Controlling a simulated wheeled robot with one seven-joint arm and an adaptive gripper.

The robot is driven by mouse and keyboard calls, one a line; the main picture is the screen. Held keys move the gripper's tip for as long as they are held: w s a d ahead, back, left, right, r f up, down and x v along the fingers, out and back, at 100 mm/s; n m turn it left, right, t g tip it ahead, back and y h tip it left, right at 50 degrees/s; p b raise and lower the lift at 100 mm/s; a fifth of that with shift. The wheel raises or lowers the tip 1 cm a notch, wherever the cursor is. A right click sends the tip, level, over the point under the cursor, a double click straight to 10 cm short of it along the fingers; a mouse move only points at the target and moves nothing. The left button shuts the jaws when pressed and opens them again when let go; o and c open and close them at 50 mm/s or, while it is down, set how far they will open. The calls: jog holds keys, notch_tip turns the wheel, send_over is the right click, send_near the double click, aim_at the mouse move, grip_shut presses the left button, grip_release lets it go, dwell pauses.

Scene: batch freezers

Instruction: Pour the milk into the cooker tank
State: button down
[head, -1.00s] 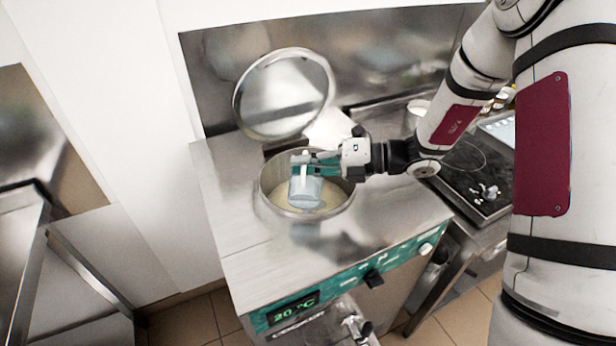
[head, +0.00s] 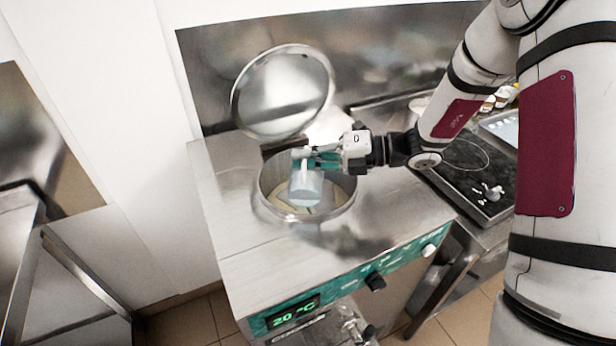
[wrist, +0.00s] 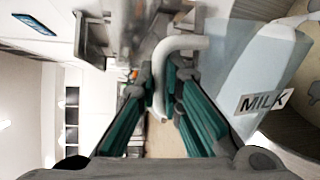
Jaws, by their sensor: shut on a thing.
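The milk jug (head: 306,190) is pale blue and translucent, tilted over the open cooker tank (head: 345,203). In the wrist view the jug (wrist: 262,75) carries a label reading MILK, and its white handle (wrist: 160,75) runs between the fingers. My gripper (head: 312,158) is shut on the handle; it also shows in the wrist view (wrist: 162,100). The tank is a round steel opening in the machine's top, with pale cream-coloured contents inside. The jug's lower part is within the tank rim. I cannot tell whether milk is flowing or how much is in the jug.
The round steel lid (head: 283,92) stands open behind the tank. The machine's front panel (head: 350,280) has knobs and a display reading 20 °C. A dark hob (head: 480,185) with small white items is at the right. The steel top left of the tank is clear.

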aim_at(303, 171)
jog(key=shift+w+d+r+m+g+b, duration=0.1)
jog(key=shift+w+r+m+g+b, duration=0.3)
jog(key=shift+w+m, duration=0.5)
dwell(0.6)
jog(key=s+n+p, duration=0.1)
jog(key=s, duration=0.1)
jog(key=s+n+p, duration=0.1)
jog(key=s+n+t+p, duration=0.1)
jog(key=s, duration=0.1)
jog(key=shift+s+a, duration=0.3)
jog(key=shift+a, duration=0.05)
jog(key=shift+w+f, duration=0.2)
jog(key=shift+w, duration=0.05)
jog(key=shift+s+a+f+n+t+y+p, duration=0.35)
jog(key=shift+s+f+n+p, duration=0.65)
jog(key=shift+s+n, duration=0.95)
jog(key=shift+s+a+f+n+t+y+p, duration=0.1)
jog(key=shift+s+f+n+t+p, duration=0.6)
jog(key=shift+s+n+p, duration=1.15)
jog(key=shift+s+a+f+n+t+y+p, duration=0.3)
jog(key=shift+s+f+n, duration=0.85)
jog(key=shift+n, duration=1.55)
jog(key=shift+s+d+r, duration=0.1)
jog(key=shift+d+r, duration=0.05)
